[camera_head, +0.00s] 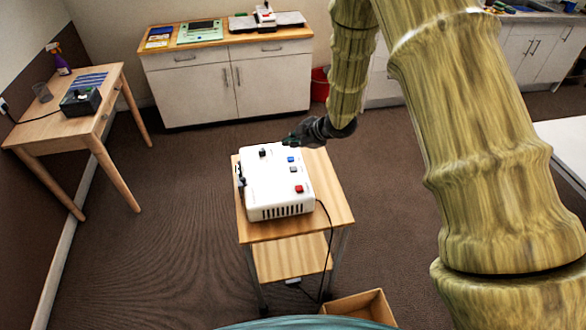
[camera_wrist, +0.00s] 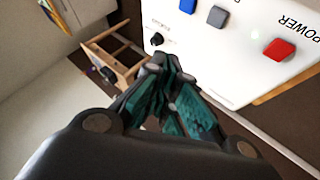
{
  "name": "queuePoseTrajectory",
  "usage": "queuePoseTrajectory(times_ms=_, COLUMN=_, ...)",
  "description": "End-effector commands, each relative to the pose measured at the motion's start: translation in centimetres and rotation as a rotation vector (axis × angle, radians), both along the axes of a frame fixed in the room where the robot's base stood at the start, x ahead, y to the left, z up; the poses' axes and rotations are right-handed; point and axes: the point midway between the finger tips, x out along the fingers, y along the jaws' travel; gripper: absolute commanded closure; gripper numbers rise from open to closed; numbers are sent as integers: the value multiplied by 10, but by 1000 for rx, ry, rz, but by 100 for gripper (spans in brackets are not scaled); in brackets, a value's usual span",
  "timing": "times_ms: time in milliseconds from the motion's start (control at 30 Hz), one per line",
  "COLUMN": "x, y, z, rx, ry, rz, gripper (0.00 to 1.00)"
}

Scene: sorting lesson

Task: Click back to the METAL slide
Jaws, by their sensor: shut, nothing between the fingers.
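A white box-shaped device (camera_head: 268,190) sits on a small wooden trolley (camera_head: 328,212). Its top has a black knob (camera_head: 262,153), a blue button (camera_head: 290,159), a grey button (camera_head: 294,169) and a red button (camera_head: 299,188). In the wrist view the red button (camera_wrist: 279,50) is beside the word POWER; the grey button (camera_wrist: 217,16) and the blue button (camera_wrist: 188,5) are at the top. My gripper (camera_head: 288,141) is shut and empty, near the device's far edge; its fingertips (camera_wrist: 165,64) also show in the wrist view. I cannot see a METAL slide or projected picture.
A wooden table (camera_head: 50,128) with a dark box (camera_head: 80,102) stands at the left. A white cabinet (camera_head: 228,85) with items on top stands at the back. An open cardboard box (camera_head: 362,306) is on the floor near the trolley. A black cable (camera_head: 331,245) hangs from the device.

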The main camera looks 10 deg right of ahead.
Motion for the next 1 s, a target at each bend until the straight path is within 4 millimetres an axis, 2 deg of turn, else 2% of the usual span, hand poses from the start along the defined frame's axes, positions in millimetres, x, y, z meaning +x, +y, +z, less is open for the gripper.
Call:
queuePoseTrajectory(times_ms=700, x=1, y=3, z=-74, rx=0, ry=0, rz=3, gripper=100)
queuePoseTrajectory(times_ms=1000, x=1, y=3, z=-85, rx=0, ry=0, rz=4, gripper=100)
